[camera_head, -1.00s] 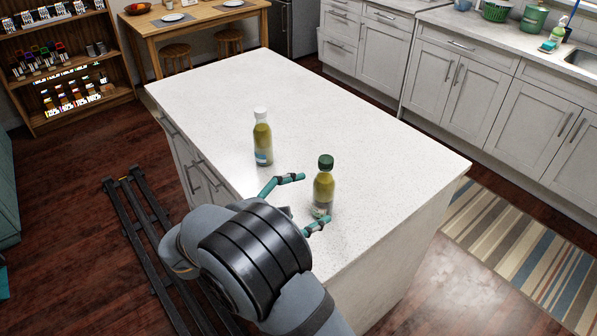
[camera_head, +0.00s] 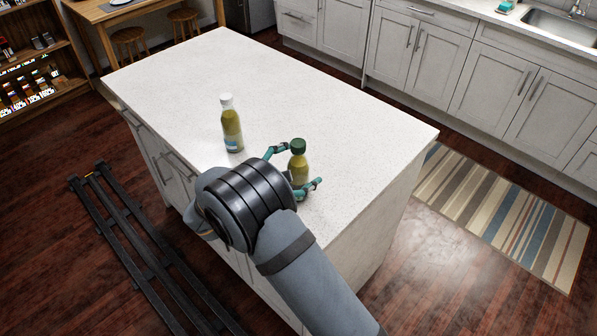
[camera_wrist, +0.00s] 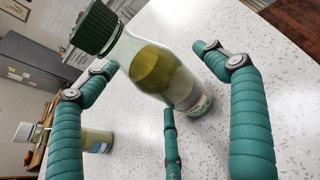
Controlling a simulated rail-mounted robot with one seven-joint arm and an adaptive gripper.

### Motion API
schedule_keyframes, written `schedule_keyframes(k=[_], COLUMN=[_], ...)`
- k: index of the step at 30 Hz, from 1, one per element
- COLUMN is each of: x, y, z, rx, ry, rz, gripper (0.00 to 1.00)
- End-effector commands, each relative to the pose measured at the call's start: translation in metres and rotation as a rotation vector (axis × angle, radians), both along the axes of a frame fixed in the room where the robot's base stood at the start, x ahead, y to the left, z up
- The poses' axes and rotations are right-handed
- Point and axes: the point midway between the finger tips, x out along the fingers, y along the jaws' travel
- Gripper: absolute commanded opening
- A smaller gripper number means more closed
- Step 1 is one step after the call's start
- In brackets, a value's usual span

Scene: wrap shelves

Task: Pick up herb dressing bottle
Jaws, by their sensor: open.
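Two bottles of yellow-green liquid stand on the white island top (camera_head: 300,100). The green-capped bottle (camera_head: 299,168) is nearer the front edge; the white-capped bottle (camera_head: 231,125) stands to its left and farther back. I cannot read which label says herb dressing. My gripper (camera_head: 294,170) is open, with teal fingers on either side of the green-capped bottle. In the wrist view, the green-capped bottle (camera_wrist: 165,75) stands between the spread fingers (camera_wrist: 165,85), with no clear grip on it. The white-capped bottle (camera_wrist: 95,140) shows at the left, partly behind a finger.
The island top is clear beyond the bottles. A wooden shelf (camera_head: 40,85) with goods stands at the far left. Grey cabinets (camera_head: 450,70) line the back, and a striped rug (camera_head: 500,215) lies on the floor at the right.

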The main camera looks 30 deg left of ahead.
Motion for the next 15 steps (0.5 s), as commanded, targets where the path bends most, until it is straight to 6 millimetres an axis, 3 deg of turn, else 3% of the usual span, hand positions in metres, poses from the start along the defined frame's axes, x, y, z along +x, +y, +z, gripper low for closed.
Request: schedule_keyframes(k=[7,15], x=[0.0021,0.0019], y=[0.0003,0.0003], z=[-0.0015,-0.0013], rx=[0.0,0.0], ry=[0.0,0.0], rz=[0.002,0.001], gripper=[0.85,0.7])
